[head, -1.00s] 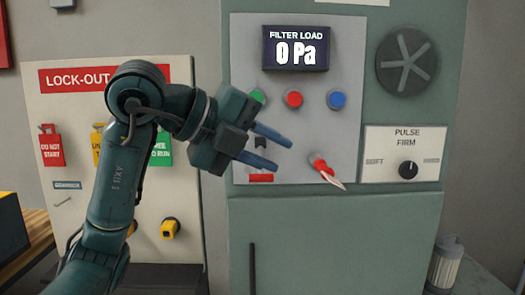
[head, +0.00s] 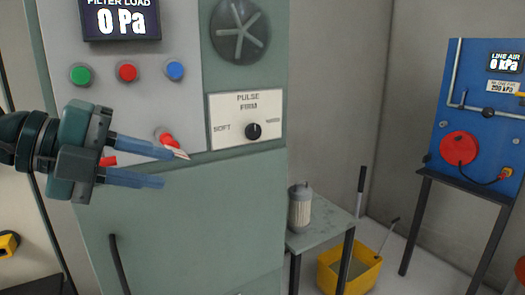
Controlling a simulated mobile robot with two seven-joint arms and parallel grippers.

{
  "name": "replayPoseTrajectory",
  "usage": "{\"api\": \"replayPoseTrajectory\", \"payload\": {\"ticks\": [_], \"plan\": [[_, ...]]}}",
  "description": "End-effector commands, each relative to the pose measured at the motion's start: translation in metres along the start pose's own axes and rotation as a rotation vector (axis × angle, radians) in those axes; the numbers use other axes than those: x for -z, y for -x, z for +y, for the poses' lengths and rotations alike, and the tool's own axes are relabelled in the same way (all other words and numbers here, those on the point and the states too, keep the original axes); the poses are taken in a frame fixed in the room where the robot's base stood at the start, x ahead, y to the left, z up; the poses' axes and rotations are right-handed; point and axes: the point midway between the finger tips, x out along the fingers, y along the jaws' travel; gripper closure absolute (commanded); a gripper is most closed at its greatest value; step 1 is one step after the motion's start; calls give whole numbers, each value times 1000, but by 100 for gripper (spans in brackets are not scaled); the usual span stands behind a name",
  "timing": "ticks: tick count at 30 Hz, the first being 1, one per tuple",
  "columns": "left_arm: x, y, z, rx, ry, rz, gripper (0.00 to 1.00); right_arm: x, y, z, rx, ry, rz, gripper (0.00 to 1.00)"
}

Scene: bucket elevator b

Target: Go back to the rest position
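My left gripper (head: 150,166) comes in from the left edge in the head view, in front of the grey-green cabinet (head: 205,220). Its two blue fingers point right and stand apart, with nothing seen between them. The upper finger overlaps a red switch handle (head: 168,138) with a pale tip on the cabinet's panel; I cannot tell whether they touch. Part of a second red piece shows between the fingers' bases. My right gripper is not in view.
The panel has green (head: 81,75), red (head: 127,72) and blue (head: 175,70) buttons and a display (head: 120,20) reading 0 Pa. A PULSE knob (head: 253,131) sits to the right. A small table (head: 325,232) with a filter canister (head: 300,210), a yellow bucket (head: 350,272) and a blue air panel (head: 475,120) stand further right.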

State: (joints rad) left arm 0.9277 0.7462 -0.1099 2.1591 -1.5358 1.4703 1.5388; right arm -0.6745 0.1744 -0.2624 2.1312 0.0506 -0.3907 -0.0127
Motion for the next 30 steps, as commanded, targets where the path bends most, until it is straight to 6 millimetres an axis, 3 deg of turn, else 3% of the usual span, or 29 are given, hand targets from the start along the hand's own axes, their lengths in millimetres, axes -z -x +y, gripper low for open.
{"api": "replayPoseTrajectory", "payload": {"ticks": [1, 3, 6, 10, 13, 17, 20, 24, 27, 30], "plan": [[15, -20, 5, 70, 25, 136, 72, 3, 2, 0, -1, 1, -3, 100], [34, -39, 6, 212, 66, 291, 72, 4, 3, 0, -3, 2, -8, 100], [48, -53, 7, 445, 184, 433, 72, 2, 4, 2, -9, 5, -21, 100], [38, -63, 18, 747, 428, 459, 72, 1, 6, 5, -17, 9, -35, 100], [16, -73, 46, 931, 672, 361, 72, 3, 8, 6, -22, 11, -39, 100], [-10, -94, 119, 1044, 1032, 109, 72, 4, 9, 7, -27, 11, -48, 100], [-12, -113, 194, 1012, 1295, -120, 72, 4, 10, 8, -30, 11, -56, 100], [20, -134, 293, 847, 1588, -388, 72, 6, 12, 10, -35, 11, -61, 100], [57, -143, 351, 692, 1748, -528, 72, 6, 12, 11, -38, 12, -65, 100], [94, -148, 391, 549, 1861, -616, 72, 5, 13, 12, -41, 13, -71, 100]]}}
